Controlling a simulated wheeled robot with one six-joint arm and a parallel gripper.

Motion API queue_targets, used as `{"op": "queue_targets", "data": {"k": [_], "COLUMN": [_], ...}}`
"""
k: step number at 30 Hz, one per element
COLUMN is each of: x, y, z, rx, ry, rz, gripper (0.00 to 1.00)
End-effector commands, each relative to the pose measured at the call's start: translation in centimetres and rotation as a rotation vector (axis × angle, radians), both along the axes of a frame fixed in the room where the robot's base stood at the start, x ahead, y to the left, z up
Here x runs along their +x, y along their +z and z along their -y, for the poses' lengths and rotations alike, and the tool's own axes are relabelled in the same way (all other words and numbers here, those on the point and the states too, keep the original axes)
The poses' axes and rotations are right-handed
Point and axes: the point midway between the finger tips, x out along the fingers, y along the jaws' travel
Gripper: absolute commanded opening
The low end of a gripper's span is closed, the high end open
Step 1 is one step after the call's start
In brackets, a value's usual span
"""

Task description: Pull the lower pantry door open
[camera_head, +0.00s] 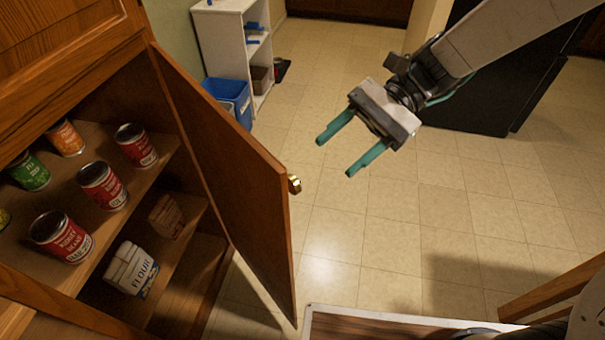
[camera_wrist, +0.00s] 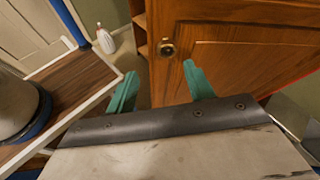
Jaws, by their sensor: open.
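The lower pantry door (camera_head: 225,170) is a brown wooden door that stands swung wide open in the head view, showing the shelves inside. Its brass knob (camera_head: 294,184) sits near the door's free edge. In the wrist view the wooden door (camera_wrist: 235,45) fills the upper right, with the round knob (camera_wrist: 168,48) beyond the fingertips. My gripper (camera_head: 341,149) is open and empty, with its two teal fingers apart in the air to the upper right of the knob. The fingers also show in the wrist view (camera_wrist: 160,75), not touching the knob or door.
Pantry shelves hold several cans (camera_head: 102,185) and a flour bag (camera_head: 131,270). A white shelf unit (camera_head: 222,45) and blue bin (camera_head: 230,97) stand behind the door. A wood-topped surface (camera_head: 375,325) lies at the bottom. The tiled floor (camera_head: 400,220) is largely clear.

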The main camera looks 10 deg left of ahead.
Motion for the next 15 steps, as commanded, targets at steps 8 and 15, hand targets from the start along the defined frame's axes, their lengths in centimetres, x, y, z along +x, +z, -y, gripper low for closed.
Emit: {"op": "queue_targets", "data": {"k": [8,15], "x": [-0.5,-3.0], "y": [-1.2,-2.6], "z": [-2.3,-4.9], "rx": [0.015,0.013], "ry": [-0.020,-0.019], "rz": [-0.059,-0.056], "gripper": [0.53,0.53]}}
